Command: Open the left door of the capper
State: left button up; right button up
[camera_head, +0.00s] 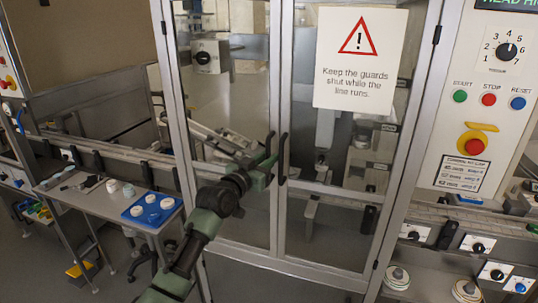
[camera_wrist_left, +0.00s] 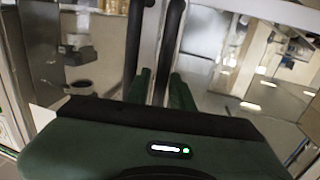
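The capper is a glass-fronted cabinet with a left door (camera_head: 228,215) and a right door (camera_head: 331,230) in grey frames; both look shut. The left door's dark upright handle (camera_head: 268,143) and the right door's handle (camera_head: 282,157) stand side by side at the middle. My left gripper (camera_head: 264,173) is at the lower part of the left door's handle. In the left wrist view, the green fingers (camera_wrist_left: 160,92) are apart, with a dark handle bar reaching down between them. Whether they touch it is unclear. My right gripper is not in view.
A warning sign (camera_head: 360,60) hangs on the right door. A control panel (camera_head: 485,100) with buttons and a red emergency stop is at right. A side table (camera_head: 100,205) with a blue tray (camera_head: 152,210) is at left.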

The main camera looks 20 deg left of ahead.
pick_arm(q)
jog(key=shift+w, duration=0.55)
grip_shut()
dwell(1.1)
